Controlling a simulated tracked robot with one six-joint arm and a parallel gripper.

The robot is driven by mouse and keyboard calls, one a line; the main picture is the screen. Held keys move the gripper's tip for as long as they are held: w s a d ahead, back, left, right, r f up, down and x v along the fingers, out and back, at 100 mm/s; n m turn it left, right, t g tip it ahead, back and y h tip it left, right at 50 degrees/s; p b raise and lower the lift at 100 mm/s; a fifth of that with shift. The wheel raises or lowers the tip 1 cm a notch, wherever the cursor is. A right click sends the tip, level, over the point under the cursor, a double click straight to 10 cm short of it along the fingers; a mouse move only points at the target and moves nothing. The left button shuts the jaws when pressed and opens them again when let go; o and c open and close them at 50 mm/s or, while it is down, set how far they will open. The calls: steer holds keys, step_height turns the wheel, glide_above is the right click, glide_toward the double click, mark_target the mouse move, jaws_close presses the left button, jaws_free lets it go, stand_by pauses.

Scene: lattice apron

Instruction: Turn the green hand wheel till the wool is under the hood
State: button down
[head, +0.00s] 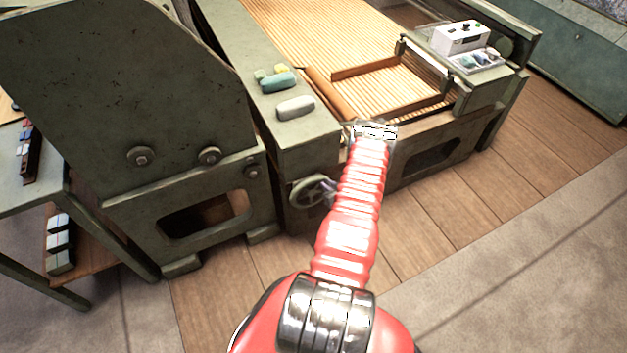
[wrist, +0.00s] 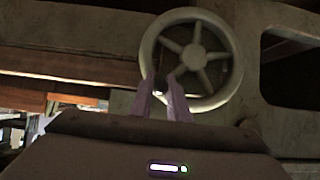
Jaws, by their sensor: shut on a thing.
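The green hand wheel (head: 294,194) is on the lower front side of the lattice machine, left of my arm in the head view. In the wrist view the spoked wheel (wrist: 193,57) is close and nearly face-on. My gripper (wrist: 163,83) is shut on the wheel's rim at its lower left. In the head view my gripper (head: 329,188) is partly hidden by my red arm. The slatted lattice (head: 300,28) runs towards the back. A large green housing (head: 120,75), which may be the hood, stands at the left. I cannot make out any wool.
A teal block (head: 278,82) and a grey block (head: 296,107) lie on the machine's side ledge. A white control box (head: 460,38) stands at the right end. A side table (head: 25,175) is at the far left. The floor in front is clear.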

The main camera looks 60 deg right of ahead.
steer(key=shift+s+d+f, duration=0.25)
steer(key=shift+d+f, duration=0.05)
steer(key=shift+d, duration=0.1)
steer(key=shift+s+d+f, duration=0.2)
steer(key=shift+d+f, duration=0.1)
steer(key=shift+f, duration=0.35)
steer(key=shift+s+d+f, duration=0.15)
steer(key=shift+d+f, duration=0.15)
steer(key=shift+f, duration=0.35)
steer(key=c, duration=2.2)
jaws_free()
steer(key=shift+s+d+f, duration=0.1)
steer(key=shift+f, duration=0.1)
steer(key=o, duration=0.5)
steer(key=shift+r, duration=0.1)
steer(key=s+a, duration=0.1)
steer(key=s, duration=0.1)
steer(key=s+a, duration=0.1)
steer(key=s, duration=0.1)
steer(key=s+a, duration=0.2)
steer(key=shift+s, duration=0.4)
